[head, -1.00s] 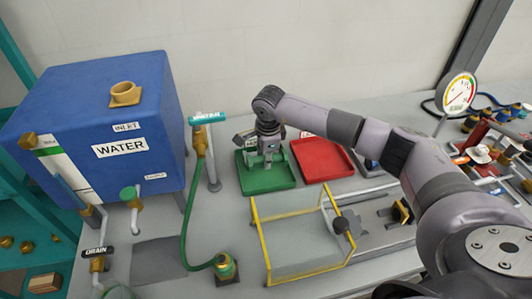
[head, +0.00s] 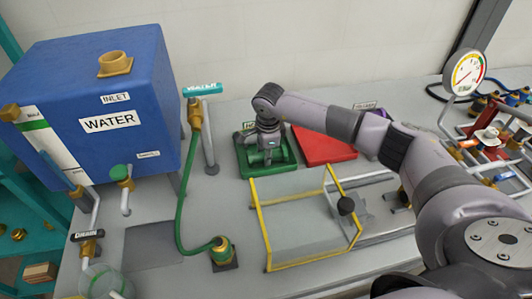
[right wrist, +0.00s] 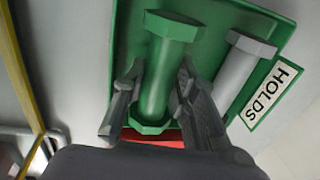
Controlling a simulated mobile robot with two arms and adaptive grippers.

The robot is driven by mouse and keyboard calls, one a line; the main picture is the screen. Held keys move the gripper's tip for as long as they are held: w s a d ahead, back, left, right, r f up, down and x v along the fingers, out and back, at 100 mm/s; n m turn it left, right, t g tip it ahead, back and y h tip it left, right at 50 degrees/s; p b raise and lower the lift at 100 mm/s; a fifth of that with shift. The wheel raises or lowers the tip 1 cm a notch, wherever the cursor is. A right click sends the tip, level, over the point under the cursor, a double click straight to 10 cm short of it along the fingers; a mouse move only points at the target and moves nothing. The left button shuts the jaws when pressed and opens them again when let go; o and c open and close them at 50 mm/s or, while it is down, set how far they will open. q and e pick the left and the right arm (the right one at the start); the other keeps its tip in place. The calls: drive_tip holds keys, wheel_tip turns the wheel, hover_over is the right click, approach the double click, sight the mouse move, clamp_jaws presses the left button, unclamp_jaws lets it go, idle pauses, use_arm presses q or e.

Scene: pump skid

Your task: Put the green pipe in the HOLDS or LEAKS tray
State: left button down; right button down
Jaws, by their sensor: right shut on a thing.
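The green pipe (right wrist: 160,75), with hexagonal ends, is between the fingers of my right gripper (right wrist: 152,95) in the right wrist view. The gripper is shut on its middle. In the head view my right gripper (head: 267,146) points down at the green HOLDS tray (head: 246,170), with the green pipe (head: 258,158) low over it or on its floor; I cannot tell if it touches. A grey pipe (right wrist: 237,75) lies in the HOLDS tray (right wrist: 205,12) beside the green one. The red tray (head: 325,150) stands to the right, its label hidden. My left gripper is not in view.
A blue water tank (head: 100,130) stands on the left, with a green hose (head: 182,200) near the tray. A clear guard with a yellow frame (head: 300,225) stands in front of the trays. A gauge (head: 465,75) and fittings are at the right.

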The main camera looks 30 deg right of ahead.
drive_tip(key=shift+f+b, duration=0.2)
drive_tip(key=shift+b, duration=0.15)
idle(0.4)
drive_tip(key=c, duration=1.2)
unclamp_jaws()
